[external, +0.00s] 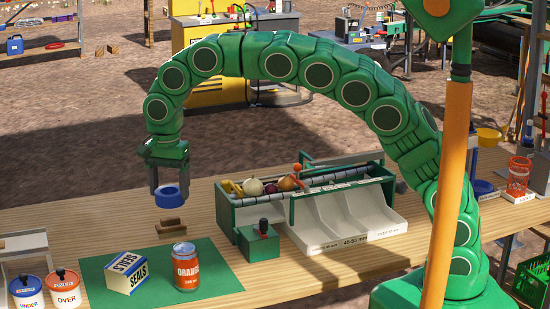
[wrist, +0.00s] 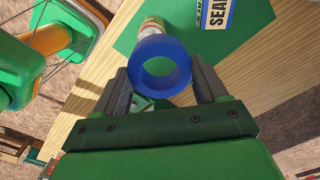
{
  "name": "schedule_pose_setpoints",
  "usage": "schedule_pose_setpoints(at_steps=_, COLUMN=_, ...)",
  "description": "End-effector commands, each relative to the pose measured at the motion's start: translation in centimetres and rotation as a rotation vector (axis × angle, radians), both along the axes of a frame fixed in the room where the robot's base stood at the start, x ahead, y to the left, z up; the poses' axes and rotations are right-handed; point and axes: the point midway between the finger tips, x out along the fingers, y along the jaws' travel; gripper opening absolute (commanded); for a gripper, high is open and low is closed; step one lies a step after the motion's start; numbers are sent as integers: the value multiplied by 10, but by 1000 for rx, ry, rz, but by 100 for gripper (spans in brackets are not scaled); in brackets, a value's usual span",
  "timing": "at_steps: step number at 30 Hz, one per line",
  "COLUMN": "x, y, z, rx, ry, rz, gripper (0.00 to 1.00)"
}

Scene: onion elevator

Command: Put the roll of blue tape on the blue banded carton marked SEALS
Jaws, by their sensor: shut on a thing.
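The roll of blue tape (external: 172,202) is held between the fingers of my gripper (external: 169,186), which points down. In the wrist view the tape (wrist: 160,45) is a thick blue ring with its hole facing the camera, between both fingers (wrist: 161,82). The tape hangs above the wooden table, clear of it. The carton marked SEALS (external: 127,273), white with a blue band, sits on the green mat (external: 215,265), nearer the front and to the left of the tape. The carton (wrist: 216,12) shows partly at the top of the wrist view.
An orange can (external: 186,270) stands right beside the carton on the mat. A small brown wooden block (external: 171,227) lies below the tape. UNDER (external: 27,292) and OVER (external: 64,290) tubs stand at the left. A green sorter (external: 330,205) with several vegetables is at the right.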

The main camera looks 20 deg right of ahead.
Motion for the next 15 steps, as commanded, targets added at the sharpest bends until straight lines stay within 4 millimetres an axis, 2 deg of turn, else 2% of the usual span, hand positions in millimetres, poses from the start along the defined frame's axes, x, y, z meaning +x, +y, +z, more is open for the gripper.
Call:
schedule_pose_setpoints(at_steps=2, x=-12, y=7, z=0, rx=0, ry=0, rz=25, gripper=42)
schedule_pose_setpoints(at_steps=10, x=-11, y=5, z=-36, rx=-4, ry=2, rz=21, gripper=42)
schedule_pose_setpoints(at_steps=15, x=-9, y=7, z=-49, rx=1, ry=-1, rz=21, gripper=42)
